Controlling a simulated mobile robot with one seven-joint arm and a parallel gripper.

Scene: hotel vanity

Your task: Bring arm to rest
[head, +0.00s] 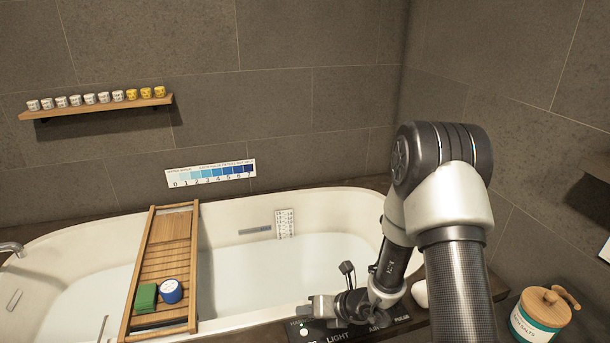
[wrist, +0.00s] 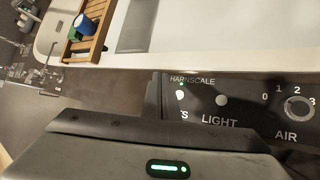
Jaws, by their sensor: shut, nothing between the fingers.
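My gripper (head: 322,308) is over the front rim of the bathtub, at a black control panel (head: 340,331). It is shut with nothing held. My arm comes in from the lower right and bends down to it. In the wrist view the dark body of my gripper fills the bottom, and the panel (wrist: 235,100) lies just beyond it, with a green light, a round button, the words LIGHT and AIR, and a dial. I cannot tell whether the gripper touches the panel.
A white bathtub (head: 330,205) holds water. A wooden tray (head: 168,235) spans it, bearing a green block (head: 146,297) and a blue-and-white round container (head: 171,291). A bath salts jar (head: 540,315) stands at right. A wall shelf (head: 95,107) holds several small cups.

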